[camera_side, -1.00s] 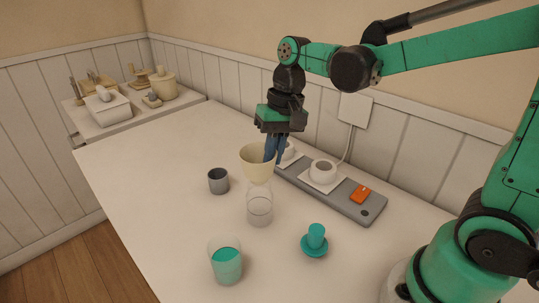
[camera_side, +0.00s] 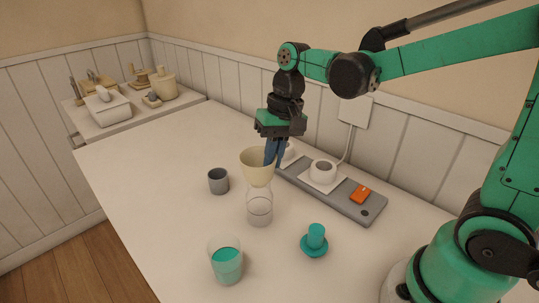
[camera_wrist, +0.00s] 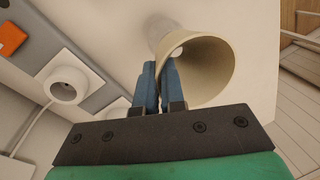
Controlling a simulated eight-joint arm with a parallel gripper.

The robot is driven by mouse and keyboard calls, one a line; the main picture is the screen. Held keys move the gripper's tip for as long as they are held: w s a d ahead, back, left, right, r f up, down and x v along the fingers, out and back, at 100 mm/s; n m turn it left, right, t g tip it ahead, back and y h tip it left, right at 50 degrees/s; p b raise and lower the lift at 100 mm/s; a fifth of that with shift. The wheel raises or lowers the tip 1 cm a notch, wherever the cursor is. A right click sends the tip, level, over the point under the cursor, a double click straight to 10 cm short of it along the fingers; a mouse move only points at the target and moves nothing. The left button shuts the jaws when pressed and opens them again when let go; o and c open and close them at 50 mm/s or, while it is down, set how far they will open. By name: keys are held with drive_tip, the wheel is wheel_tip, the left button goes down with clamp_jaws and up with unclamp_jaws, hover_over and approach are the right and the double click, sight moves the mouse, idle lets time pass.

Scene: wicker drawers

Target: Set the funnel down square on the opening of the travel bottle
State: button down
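The cream funnel (camera_side: 256,165) is upright, wide mouth up, directly above the clear travel bottle (camera_side: 260,208). In the side view its lower end meets the bottle's top; I cannot tell whether the spout is inside the opening. My gripper (camera_side: 271,163) points down with its blue fingers shut on the right side of the funnel's rim. In the wrist view, my gripper (camera_wrist: 163,72) pinches the edge of the funnel (camera_wrist: 212,70), and the small hole at its bottom shows. The bottle is mostly hidden behind the funnel there.
A grey cup (camera_side: 218,182) stands left of the bottle. A glass of teal liquid (camera_side: 226,265) stands in front, and a teal stopper-like piece (camera_side: 315,241) to the right. A grey power strip (camera_side: 345,196) with a white plug and orange switch (camera_side: 360,194) lies behind.

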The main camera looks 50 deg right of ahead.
drive_tip(key=shift+f, duration=0.95)
drive_tip(key=c, duration=0.9)
unclamp_jaws()
drive_tip(key=shift+r, duration=0.1)
drive_tip(key=shift+s+d+r, duration=0.1)
drive_tip(key=shift+d+r, duration=0.05)
drive_tip(key=shift+r, duration=0.75)
drive_tip(key=shift+s+d+r, duration=0.1)
drive_tip(key=shift+d+r, duration=0.1)
drive_tip(key=shift+r, duration=0.65)
drive_tip(key=shift+d+r, duration=0.15)
drive_tip(key=shift+r, duration=0.75)
drive_tip(key=s+n+t, duration=0.1)
drive_tip(key=t, duration=0.1)
drive_tip(key=s+f+n+t+h, duration=0.1)
drive_tip(key=s+n+t, duration=0.1)
drive_tip(key=s+f+n+t+h, duration=0.1)
drive_tip(key=t, duration=0.1)
drive_tip(key=shift+s+d, duration=0.2)
drive_tip(key=shift+s, duration=0.2)
